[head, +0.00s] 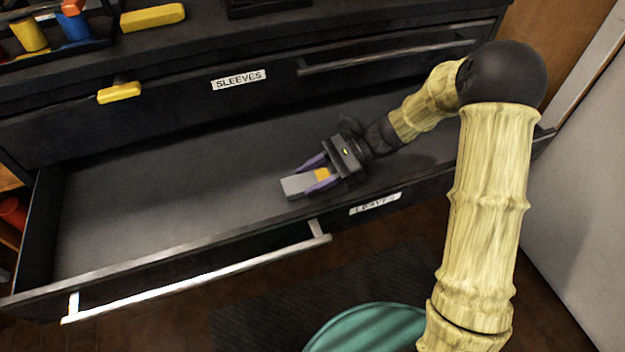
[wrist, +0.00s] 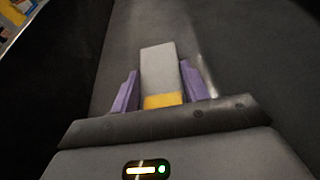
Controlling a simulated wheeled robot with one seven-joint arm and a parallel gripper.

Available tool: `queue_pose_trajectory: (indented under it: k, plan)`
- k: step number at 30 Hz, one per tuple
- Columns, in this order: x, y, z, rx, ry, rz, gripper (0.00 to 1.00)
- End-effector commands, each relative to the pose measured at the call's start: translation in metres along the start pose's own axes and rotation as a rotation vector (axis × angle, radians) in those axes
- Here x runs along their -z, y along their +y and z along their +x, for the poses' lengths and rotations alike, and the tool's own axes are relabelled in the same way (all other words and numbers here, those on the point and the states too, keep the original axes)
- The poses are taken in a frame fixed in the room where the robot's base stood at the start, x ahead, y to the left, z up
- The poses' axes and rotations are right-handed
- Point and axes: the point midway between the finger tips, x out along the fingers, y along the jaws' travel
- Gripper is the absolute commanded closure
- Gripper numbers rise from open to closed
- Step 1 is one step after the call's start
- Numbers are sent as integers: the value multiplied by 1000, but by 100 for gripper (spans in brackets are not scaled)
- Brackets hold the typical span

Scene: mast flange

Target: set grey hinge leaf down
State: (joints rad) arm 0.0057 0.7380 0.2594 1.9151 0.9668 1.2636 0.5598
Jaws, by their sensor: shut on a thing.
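The grey hinge leaf (head: 297,185) is a flat grey block with a yellow end. My gripper (head: 316,175) has purple fingers and is shut on it near the yellow end, inside the open drawer (head: 180,195) labelled LEAVES. In the wrist view the leaf (wrist: 159,70) points away from my gripper (wrist: 155,92), with a purple finger on each side of it. The leaf is low over the drawer floor. I cannot tell whether it touches the floor.
The drawer is otherwise empty, with wide bare floor to the left. Its front edge has a metal handle (head: 200,284). Above it is a shut drawer labelled SLEEVES (head: 238,80). On the top lie a yellow bar (head: 152,18) and a rack with coloured pieces (head: 75,27).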

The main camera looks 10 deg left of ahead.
Motion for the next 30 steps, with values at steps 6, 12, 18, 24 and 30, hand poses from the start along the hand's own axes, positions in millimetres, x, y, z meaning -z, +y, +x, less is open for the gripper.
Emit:
queue_pose_trajectory:
  k: [6, 12, 18, 24, 30]
  plan:
    - [-2, 0, 0, 0, -1, -1, 92]
    - [2, 0, 1, 0, 0, 0, 45]
    - [2, 0, 1, 0, 0, 0, 33]
    - [0, 0, 0, 0, 0, -1, 33]
    - [-3, -1, -19, 3, 1, 0, 33]
